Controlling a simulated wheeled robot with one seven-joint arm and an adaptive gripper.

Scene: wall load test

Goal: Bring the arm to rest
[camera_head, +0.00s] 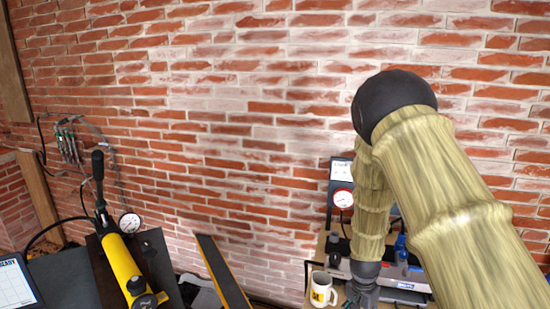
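My arm, in a wrinkled straw-coloured sleeve with a black elbow, fills the right side of the head view. It rises to the elbow and then hangs down. My gripper (360,298) is at the bottom edge, below a dark grey wrist, and is partly cut off by the frame. Its fingertips do not show clearly, so I cannot tell whether it is open or shut, or whether it holds anything. It appears close to the right of a white mug (322,290) with a dark and yellow mark. I cannot tell whether they touch.
A brick wall (230,130) stands behind. A yellow hand pump (122,265) with a black lever and a gauge (130,223) is at the left, near a tablet (15,283). A red-rimmed gauge (343,198) and blue items (401,250) stand behind my forearm.

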